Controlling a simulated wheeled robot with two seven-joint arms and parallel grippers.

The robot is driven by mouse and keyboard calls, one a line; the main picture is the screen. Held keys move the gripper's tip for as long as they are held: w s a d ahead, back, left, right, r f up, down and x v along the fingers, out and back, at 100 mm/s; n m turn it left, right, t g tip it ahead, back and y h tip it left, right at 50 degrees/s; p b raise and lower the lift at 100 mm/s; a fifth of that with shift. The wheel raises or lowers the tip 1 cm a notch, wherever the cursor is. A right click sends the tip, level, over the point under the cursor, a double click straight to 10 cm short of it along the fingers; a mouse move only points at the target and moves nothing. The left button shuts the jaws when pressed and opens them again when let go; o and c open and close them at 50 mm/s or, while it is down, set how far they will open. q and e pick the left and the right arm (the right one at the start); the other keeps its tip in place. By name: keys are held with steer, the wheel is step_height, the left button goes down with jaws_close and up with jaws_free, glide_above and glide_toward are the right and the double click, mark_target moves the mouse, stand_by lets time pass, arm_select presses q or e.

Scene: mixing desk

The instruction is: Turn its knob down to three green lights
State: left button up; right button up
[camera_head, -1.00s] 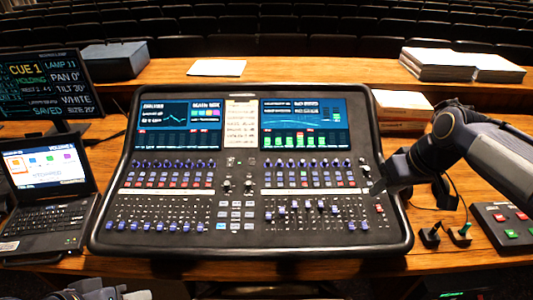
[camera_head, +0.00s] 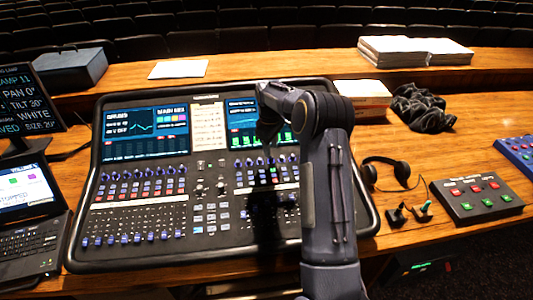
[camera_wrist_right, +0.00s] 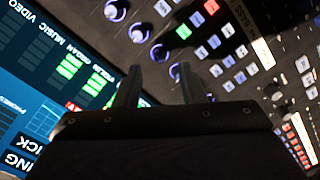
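The mixing desk (camera_head: 84,235) has two screens with rows of knobs below them. My right gripper (camera_head: 268,150) hangs over the upper knob row, under the right screen (camera_head: 240,108). In the right wrist view the two fingers (camera_wrist_right: 159,67) are apart. A blue-white knob (camera_wrist_right: 159,53) shows between and just beyond the fingertips; I cannot tell whether they touch it. Its neighbours are knobs (camera_wrist_right: 138,32) in the same row. Green light bars (camera_wrist_right: 100,80) stand on the screen in labelled columns. My arm hides part of the desk's right side. My left gripper is not in view.
A laptop (camera_head: 28,225) and a cue monitor (camera_head: 28,100) stand at the left. Books (camera_head: 362,95) and black cloth (camera_head: 425,107) lie behind.

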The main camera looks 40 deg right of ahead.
mark_target(271, 158)
steer(key=shift+d+f+p, duration=0.1)
steer(key=shift+f+p, duration=0.3)
steer(key=shift+f, duration=1.75)
jaws_close()
